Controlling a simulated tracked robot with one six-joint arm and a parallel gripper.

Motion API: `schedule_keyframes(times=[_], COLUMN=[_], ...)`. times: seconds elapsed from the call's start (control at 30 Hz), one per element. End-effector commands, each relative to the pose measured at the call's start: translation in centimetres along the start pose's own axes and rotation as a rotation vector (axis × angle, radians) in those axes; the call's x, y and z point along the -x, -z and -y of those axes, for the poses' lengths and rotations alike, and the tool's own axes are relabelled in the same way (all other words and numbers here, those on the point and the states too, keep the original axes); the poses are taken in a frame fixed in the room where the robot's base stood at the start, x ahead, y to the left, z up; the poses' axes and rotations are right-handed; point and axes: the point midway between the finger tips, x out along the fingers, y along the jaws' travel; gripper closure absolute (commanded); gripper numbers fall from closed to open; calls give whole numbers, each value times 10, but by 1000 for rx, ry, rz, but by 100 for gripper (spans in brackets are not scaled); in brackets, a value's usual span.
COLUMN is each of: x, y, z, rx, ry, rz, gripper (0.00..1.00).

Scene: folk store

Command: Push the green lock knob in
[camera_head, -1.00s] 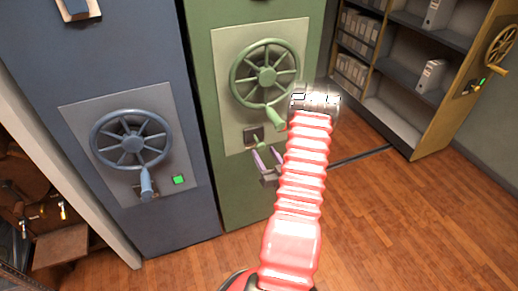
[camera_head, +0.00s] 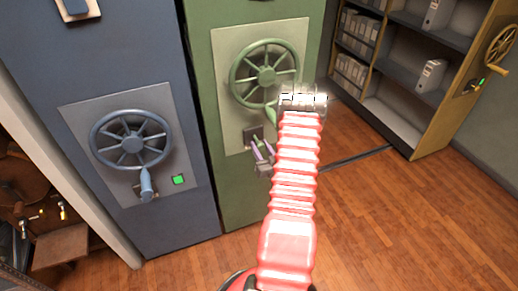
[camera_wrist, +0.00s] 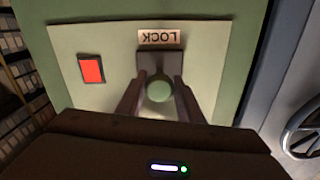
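The green lock knob (camera_wrist: 160,89) sticks out of a dark square mount (camera_wrist: 153,64) under an upside-down LOCK label (camera_wrist: 160,37) in the wrist view. My gripper (camera_wrist: 159,80) is open, with one finger on each side of the knob; I cannot tell whether either finger touches it. In the head view my gripper (camera_head: 262,146) is in front of the lower part of the pale panel (camera_head: 228,85) on the green safe (camera_head: 238,190). A red indicator (camera_wrist: 92,69) beside the mount shows in the wrist view; my arm hides it in the head view.
A green handwheel (camera_head: 265,74) with a downward handle sits just above the lock. A blue safe (camera_head: 90,60) with a blue wheel (camera_head: 131,140) and green indicator (camera_head: 178,180) stands left. Open shelves (camera_head: 400,70) are at right. Wooden floor (camera_head: 390,220) is clear.

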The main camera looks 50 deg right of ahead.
Motion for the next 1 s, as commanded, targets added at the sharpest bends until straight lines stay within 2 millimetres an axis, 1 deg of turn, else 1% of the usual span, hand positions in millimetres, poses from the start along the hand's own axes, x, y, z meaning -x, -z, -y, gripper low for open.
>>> schedule_keyframes(times=[0.03,0.07,0.43,0.67,0.9,1.0], x=[0,0,0,-2,-28,-35], y=[0,0,0,0,0,0], z=[0,0,2,2,3,3], rx=[0,0,0,0,2,1], ry=[1,1,4,5,8,7], rz=[0,0,0,0,-1,-1], gripper=[71,74,100,100,100,100])
